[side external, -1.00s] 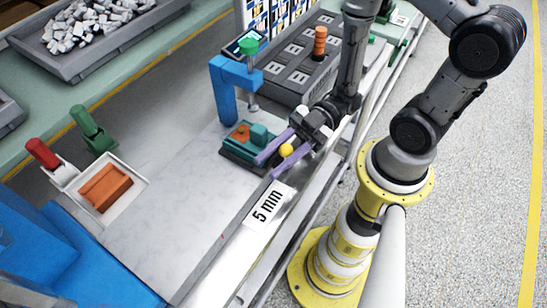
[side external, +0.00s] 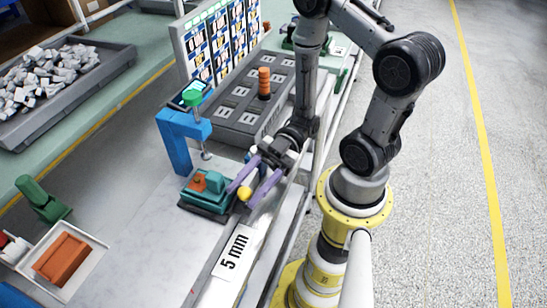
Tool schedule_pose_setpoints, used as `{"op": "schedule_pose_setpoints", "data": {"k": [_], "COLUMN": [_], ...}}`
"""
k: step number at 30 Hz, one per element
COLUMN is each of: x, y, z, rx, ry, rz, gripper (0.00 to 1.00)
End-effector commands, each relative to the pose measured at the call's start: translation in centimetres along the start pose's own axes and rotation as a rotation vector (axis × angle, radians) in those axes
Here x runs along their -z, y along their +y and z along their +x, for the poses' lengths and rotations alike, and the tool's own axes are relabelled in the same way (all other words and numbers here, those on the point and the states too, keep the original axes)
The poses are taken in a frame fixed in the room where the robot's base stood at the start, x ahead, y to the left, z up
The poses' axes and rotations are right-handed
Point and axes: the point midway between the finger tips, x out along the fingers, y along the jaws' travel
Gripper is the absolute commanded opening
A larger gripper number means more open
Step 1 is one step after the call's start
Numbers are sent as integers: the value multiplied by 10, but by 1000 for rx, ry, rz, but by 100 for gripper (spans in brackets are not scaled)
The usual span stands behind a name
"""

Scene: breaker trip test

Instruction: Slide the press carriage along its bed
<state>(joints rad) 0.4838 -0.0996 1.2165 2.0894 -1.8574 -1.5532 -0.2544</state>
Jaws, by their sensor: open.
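The press carriage (side external: 207,192) is a teal block on a dark base, with an orange piece on top. It sits in front of the blue C-shaped press frame (side external: 176,145), whose green-topped screw stands above and behind it. A yellow knob (side external: 244,194) shows at the right of the carriage. My gripper (side external: 241,198) has two purple fingers, spread apart, pointing down and left. The knob appears between them, near their tips. I cannot tell whether either finger touches it. The bed under the carriage is mostly hidden.
A pale bench with a "5 mm" label (side external: 234,250) lies in front. A white tray with an orange block (side external: 62,259) is at lower left. A grey rack (side external: 240,105) with an orange ribbed cylinder (side external: 264,83) stands behind. The bench left of the label is clear.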

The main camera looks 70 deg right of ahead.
Motion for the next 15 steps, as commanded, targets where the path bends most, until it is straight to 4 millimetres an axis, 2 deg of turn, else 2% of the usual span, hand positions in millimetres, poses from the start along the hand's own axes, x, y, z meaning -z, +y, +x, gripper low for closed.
{"op": "schedule_pose_setpoints", "data": {"k": [15], "x": [0], "y": [0], "z": [-69], "rx": [-5], "ry": [-2], "rz": [-1], "gripper": [46]}}
